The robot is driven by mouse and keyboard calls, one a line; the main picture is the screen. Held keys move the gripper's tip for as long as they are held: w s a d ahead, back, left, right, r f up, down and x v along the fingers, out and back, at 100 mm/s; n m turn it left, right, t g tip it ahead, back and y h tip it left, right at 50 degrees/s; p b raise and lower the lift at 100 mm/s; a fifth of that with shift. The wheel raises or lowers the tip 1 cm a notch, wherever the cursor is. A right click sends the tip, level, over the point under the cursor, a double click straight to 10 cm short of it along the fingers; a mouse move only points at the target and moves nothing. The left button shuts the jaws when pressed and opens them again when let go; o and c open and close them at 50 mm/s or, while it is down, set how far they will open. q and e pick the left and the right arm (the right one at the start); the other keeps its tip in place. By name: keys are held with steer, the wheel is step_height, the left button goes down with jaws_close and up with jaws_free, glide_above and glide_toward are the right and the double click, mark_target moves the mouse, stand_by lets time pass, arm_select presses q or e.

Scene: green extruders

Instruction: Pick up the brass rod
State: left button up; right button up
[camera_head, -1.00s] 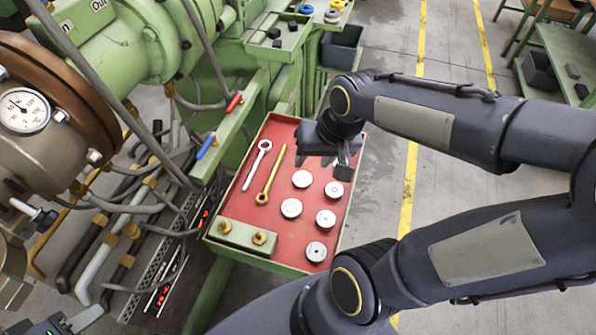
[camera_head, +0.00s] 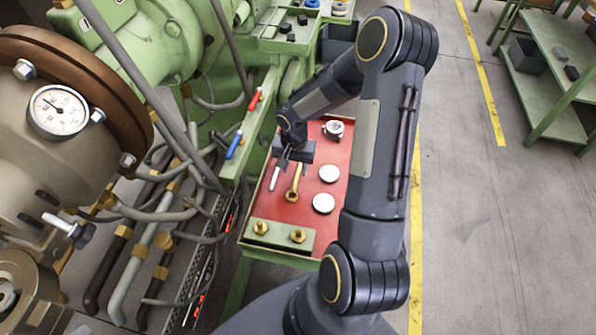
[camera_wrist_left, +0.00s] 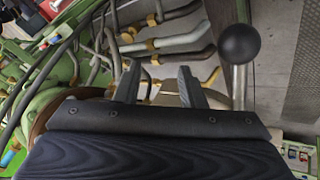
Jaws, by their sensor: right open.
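The brass rod (camera_head: 293,190) lies on the red tray (camera_head: 262,205), its ring end toward the front; its far part is hidden under my right gripper. My right gripper (camera_head: 292,168) is open, pointing down over the far part of the rod, with nothing seen held. I cannot tell whether its fingers touch the rod. My left gripper (camera_wrist_left: 160,85) shows in the left wrist view, open and empty, over hoses and pipes, away from the tray.
A silver rod (camera_head: 274,178) lies just left of the brass rod. White round discs (camera_head: 323,203) lie to its right. A green block with brass fittings (camera_head: 280,234) sits at the tray's front. The green machine (camera_head: 180,50) and hoses border the left.

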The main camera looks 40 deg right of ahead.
mark_target(296, 179)
steer(key=f, duration=0.4)
steer(key=shift+s+f, duration=0.1)
steer(key=shift+s, duration=0.1)
steer(key=shift+c, duration=0.4)
jaws_close()
